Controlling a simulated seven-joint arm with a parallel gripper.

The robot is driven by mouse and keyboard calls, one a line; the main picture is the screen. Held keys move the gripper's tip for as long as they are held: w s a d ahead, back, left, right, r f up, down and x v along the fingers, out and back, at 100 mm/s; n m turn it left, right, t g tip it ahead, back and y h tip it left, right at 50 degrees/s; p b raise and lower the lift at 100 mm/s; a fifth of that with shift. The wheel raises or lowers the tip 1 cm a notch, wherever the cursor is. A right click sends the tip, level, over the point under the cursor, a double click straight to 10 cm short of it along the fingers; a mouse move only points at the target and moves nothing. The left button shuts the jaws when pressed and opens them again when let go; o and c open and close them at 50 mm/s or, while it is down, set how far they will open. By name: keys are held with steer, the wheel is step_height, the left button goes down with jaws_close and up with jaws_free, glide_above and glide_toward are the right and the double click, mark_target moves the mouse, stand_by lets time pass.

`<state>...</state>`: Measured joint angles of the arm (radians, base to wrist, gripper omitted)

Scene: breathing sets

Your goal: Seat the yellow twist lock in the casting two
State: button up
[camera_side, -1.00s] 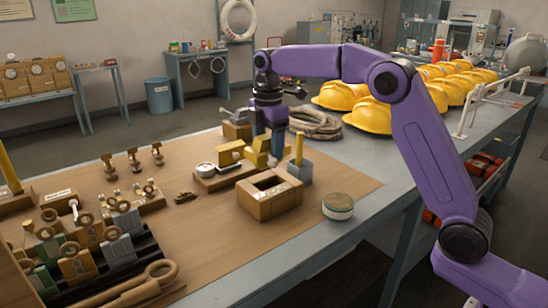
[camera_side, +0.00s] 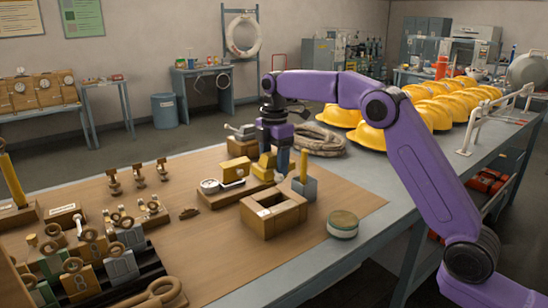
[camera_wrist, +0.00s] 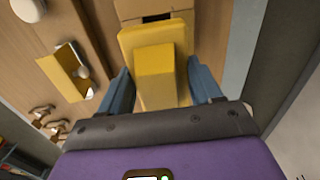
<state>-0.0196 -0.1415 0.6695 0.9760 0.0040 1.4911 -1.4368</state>
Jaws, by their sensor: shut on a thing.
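My gripper (camera_wrist: 158,85) is shut on the yellow twist lock (camera_wrist: 155,70), a yellow block with a raised middle, between its blue fingers in the wrist view. In the side view my gripper (camera_side: 277,152) holds the twist lock (camera_side: 265,164) above the board, behind a brown box-like casting (camera_side: 258,224) with a rectangular opening. A brown block with a dark slot (camera_wrist: 143,10) shows just beyond the twist lock in the wrist view. I cannot tell which casting is number two. The twist lock's underside is hidden.
A brown stand with a round gauge (camera_side: 209,185) and yellow piece (camera_side: 234,171) is left of my gripper. A grey block with a yellow post (camera_side: 303,187) and a round tin (camera_side: 342,225) are at right. Coiled rope (camera_side: 318,140) and yellow helmets (camera_side: 370,133) lie behind.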

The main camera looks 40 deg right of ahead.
steer(key=shift+f, duration=2.3)
steer(key=shift+f, duration=2)
steer(key=o, duration=1.6)
steer(key=shift+f, duration=0.1)
step_height(320, 180, up, 17)
steer(key=shift+f, duration=0.2)
steer(key=shift+r, duration=0.45)
steer(key=shift+s, duration=0.1)
